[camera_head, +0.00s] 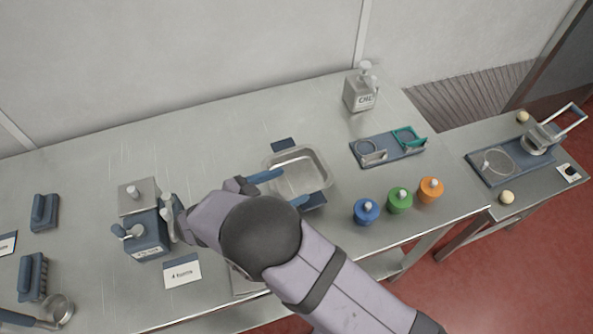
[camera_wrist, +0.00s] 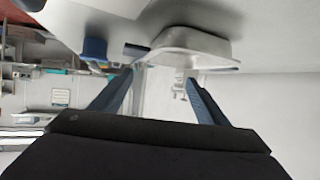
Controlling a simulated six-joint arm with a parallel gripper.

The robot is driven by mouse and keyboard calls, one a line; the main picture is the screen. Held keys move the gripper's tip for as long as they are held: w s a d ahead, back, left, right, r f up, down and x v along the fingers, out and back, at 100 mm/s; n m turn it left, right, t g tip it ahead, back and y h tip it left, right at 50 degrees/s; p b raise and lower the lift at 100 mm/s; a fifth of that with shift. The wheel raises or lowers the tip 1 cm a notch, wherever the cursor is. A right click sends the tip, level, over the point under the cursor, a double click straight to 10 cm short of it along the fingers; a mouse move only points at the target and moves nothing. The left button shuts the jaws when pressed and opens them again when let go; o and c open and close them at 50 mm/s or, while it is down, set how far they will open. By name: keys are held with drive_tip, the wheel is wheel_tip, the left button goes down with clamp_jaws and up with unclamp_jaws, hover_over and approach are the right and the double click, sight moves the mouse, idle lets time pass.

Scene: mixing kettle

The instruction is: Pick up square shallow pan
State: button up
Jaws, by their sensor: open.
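The square shallow pan (camera_head: 313,166), a silver metal tray with rounded corners, stands on the steel table near the middle in the head view. It also shows in the wrist view, beyond my fingertips (camera_wrist: 190,42). My gripper (camera_head: 281,188) is at the pan's left, near side, with its two blue fingers spread and pointing towards it. In the wrist view the fingers (camera_wrist: 159,77) are apart with nothing between them. I cannot tell whether a finger touches the pan. My arm hides the pan's near left part in the head view.
Dark blue pieces (camera_head: 283,145) show beside the pan. Blue (camera_head: 367,211), green (camera_head: 400,200) and orange (camera_head: 431,189) weights stand to the right. A blue tray (camera_head: 408,151) and a pump bottle (camera_head: 361,91) are behind them. A blue-grey dispenser (camera_head: 147,235) stands left of my wrist.

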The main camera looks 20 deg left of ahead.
sight(314, 196)
drive_tip(key=shift+m+g+h, duration=0.7)
drive_tip(key=shift+m+h, duration=0.1)
drive_tip(key=shift+h, duration=0.1)
drive_tip(key=s+d+f, duration=0.2)
drive_tip(key=d+f, duration=0.1)
drive_tip(key=shift+p+x, duration=0.75)
drive_tip(key=shift+x, duration=0.1)
drive_tip(key=shift+w, duration=0.25)
drive_tip(key=shift+w+d+p, duration=0.25)
drive_tip(key=shift+p, duration=0.15)
drive_tip(key=p+x, duration=0.2)
drive_tip(key=x, duration=0.1)
drive_tip(key=shift+w+d+r+p, duration=0.2)
drive_tip(key=shift+w+p, duration=0.15)
drive_tip(key=shift+w, duration=0.05)
drive_tip(key=shift+w+d+f, duration=0.2)
drive_tip(key=shift+w+f, duration=0.15)
drive_tip(key=c, duration=1.3)
